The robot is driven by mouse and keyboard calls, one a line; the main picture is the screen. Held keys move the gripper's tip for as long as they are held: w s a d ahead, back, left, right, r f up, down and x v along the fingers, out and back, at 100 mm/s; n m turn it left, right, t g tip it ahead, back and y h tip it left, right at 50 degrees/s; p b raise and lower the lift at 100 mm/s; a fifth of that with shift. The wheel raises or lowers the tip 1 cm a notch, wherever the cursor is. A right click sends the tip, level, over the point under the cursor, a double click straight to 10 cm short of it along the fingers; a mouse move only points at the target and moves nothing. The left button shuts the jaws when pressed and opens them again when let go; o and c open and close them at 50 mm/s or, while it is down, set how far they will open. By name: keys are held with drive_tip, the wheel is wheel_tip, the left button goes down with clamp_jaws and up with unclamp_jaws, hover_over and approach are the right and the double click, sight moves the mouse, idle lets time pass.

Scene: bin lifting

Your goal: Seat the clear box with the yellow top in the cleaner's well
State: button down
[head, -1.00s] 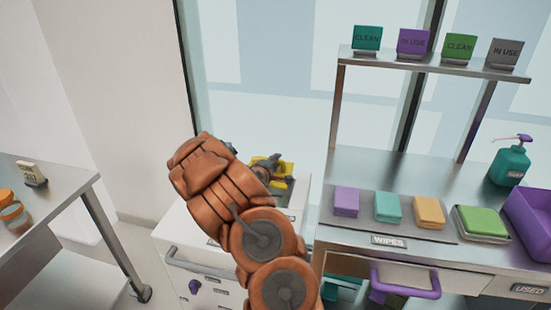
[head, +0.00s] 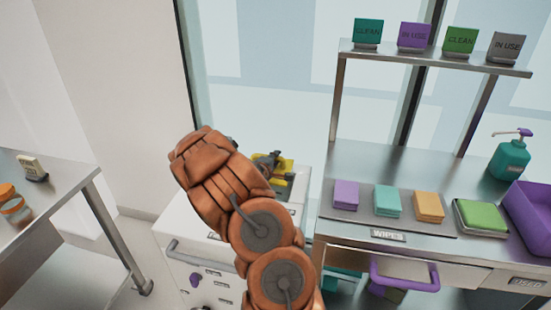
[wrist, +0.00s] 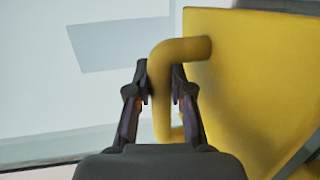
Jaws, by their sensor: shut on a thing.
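The yellow top (wrist: 235,75) of the box fills the right of the wrist view, with a bent yellow handle (wrist: 180,52) at its left. My gripper (wrist: 160,90) is shut on that handle, one finger on each side. In the head view the yellow top (head: 285,166) shows in small part behind my arm, above the cleaner. The cleaner (head: 205,268) is a white cabinet with a grey bar handle and a purple knob. My arm hides most of its top and the well. The clear walls of the box cannot be made out.
A steel counter (head: 370,165) stands at the right with coloured wipes, a green pad in a tray (head: 482,218), a purple bin (head: 530,220) and a teal pump bottle (head: 510,158). A steel table (head: 60,200) with jars stands at the left. A window is behind.

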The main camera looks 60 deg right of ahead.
drive_tip(key=shift+f, duration=0.35)
idle(1.0)
drive_tip(key=c, duration=1)
unclamp_jaws()
drive_tip(key=shift+o, duration=0.2)
drive_tip(key=v, duration=1.2)
